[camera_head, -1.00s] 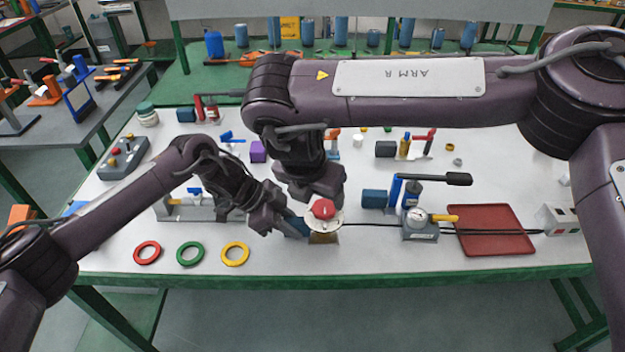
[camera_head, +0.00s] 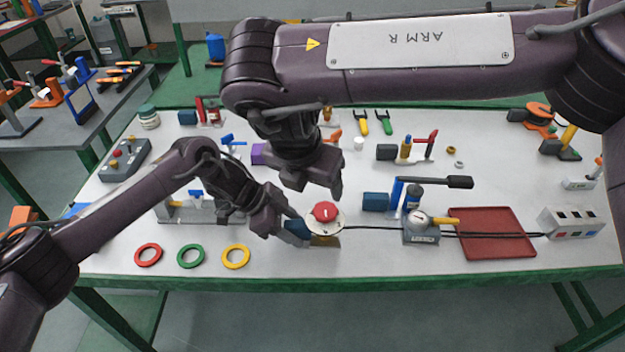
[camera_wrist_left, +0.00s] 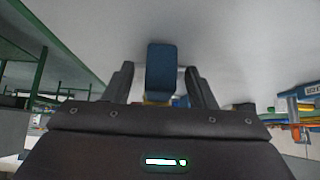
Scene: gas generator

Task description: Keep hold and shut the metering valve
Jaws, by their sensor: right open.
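The metering valve (camera_head: 325,212) has a red knob with a white mark on a pale round dial, above a brass-coloured base (camera_head: 326,241). A blue block-like handle (camera_head: 297,228) sticks out at its left; it also shows in the left wrist view (camera_wrist_left: 161,70). Part of the dial's underside is hidden.
A dark line runs right from the valve to a grey gauge box (camera_head: 421,232). A red tray (camera_head: 490,246) lies beyond it. A blue cylinder and black-handled lever (camera_head: 445,182) stand behind. Three rings (camera_head: 190,256) lie at the front left. The table front right of the valve is clear.

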